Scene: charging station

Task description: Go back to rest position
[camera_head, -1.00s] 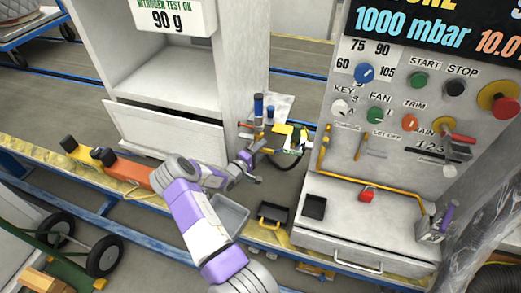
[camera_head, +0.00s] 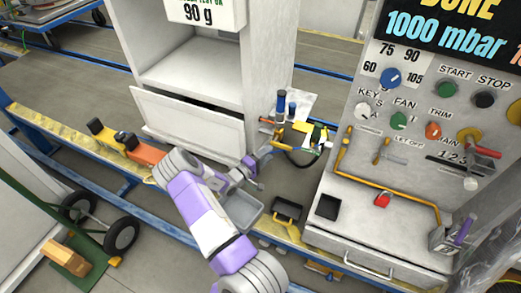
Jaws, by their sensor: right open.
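My right gripper (camera_head: 256,171) is open and empty at the end of my purple and white arm, which rises from the bottom middle of the head view. Its fingers are small and partly hidden by the wrist. It is just left of the yellow and black tool (camera_head: 310,134) and above the grey tray (camera_head: 243,210); I cannot tell whether it touches anything.
A control panel (camera_head: 425,160) with knobs stands at the right, with a red object (camera_head: 382,200) on its ledge. A white cabinet (camera_head: 190,125) stands behind the arm. A cart (camera_head: 80,235) is at lower left.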

